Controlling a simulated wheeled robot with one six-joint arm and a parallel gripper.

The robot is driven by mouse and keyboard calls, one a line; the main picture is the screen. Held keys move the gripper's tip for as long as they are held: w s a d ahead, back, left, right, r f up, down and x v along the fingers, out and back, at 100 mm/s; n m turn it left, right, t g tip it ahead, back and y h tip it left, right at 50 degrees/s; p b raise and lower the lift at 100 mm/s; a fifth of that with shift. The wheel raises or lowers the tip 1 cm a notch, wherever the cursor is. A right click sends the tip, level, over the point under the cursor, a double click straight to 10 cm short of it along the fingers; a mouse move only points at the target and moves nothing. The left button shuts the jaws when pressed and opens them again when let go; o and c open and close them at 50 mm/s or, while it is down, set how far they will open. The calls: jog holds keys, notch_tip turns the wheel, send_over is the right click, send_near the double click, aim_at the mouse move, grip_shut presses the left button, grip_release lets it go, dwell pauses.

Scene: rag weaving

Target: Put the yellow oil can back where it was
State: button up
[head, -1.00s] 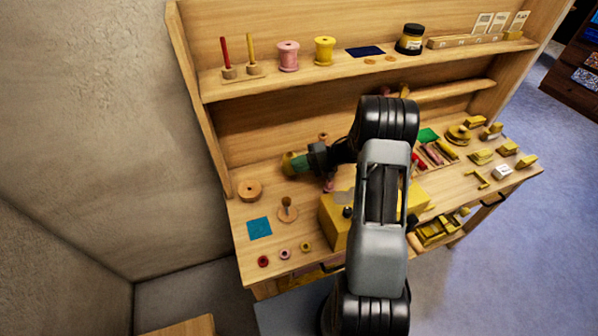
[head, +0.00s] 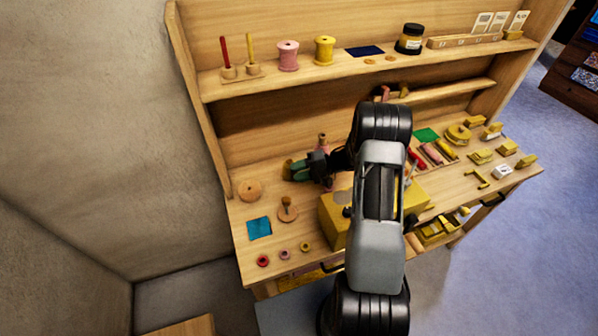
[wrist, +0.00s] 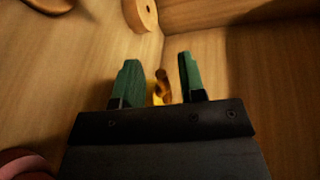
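My gripper (head: 297,170) is low over the left back of the bench, its green fingers pointing left. In the wrist view the fingers (wrist: 157,84) stand apart, with a gap between them. A small yellow thing with a brownish part, likely the yellow oil can (wrist: 158,93), shows in that gap. It looks narrower than the gap, and I see no clear contact with either finger. In the head view a dull yellow shape (head: 287,168) shows at the fingertips, mostly hidden by them.
A round wooden disc (head: 249,190) lies left of the gripper, with a wooden peg on a base (head: 287,209) and a teal cloth (head: 259,228) in front. A yellow box (head: 333,217) stands right of these. The shelf (head: 225,88) above holds spools and a jar.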

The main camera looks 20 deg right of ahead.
jog(key=b+v, duration=0.1)
jog(key=v, duration=1.1)
jog(key=shift+r, duration=0.15)
dwell(0.3)
